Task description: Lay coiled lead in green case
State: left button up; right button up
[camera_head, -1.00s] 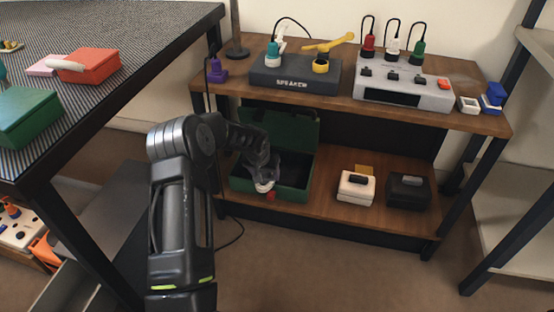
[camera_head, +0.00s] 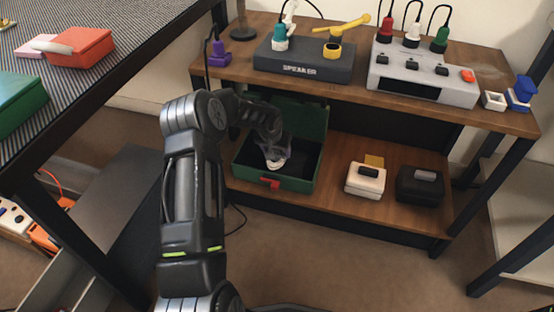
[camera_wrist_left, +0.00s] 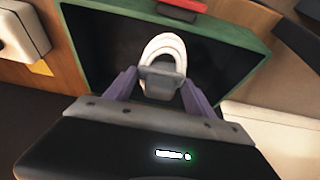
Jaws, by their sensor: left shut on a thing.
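The green case (camera_head: 309,152) stands with its lid raised on the lower shelf, its dark inside facing up. It also fills the top of the left wrist view (camera_wrist_left: 84,60). My left gripper (camera_head: 277,160) reaches into the case opening. It is shut on the coiled lead (camera_wrist_left: 164,46), a white looped coil held between the two fingers over the dark inside. In the head view only a small pale part of the coil (camera_head: 275,165) shows below the gripper. I cannot tell whether the coil touches the case floor. My right gripper is not in view.
The upper shelf, with the speaker (camera_head: 303,66) and a grey power strip (camera_head: 425,80), lies above the case. A white case (camera_head: 365,181) and a black case (camera_head: 420,186) stand to its right. A striped table (camera_head: 100,62) is at left.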

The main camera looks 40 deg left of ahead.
aim_at(277, 159)
pick_arm(q)
notch_tip(277, 159, down, 5)
jog(key=b, duration=0.3)
jog(key=shift+w+a, duration=0.1)
jog(key=shift+w, duration=0.1)
jog(key=shift+f+b, duration=0.4)
jog(key=shift+f, duration=0.2)
jog(key=o, duration=1.7)
jog(key=shift+c, duration=0.2)
jog(key=shift+r, duration=0.1)
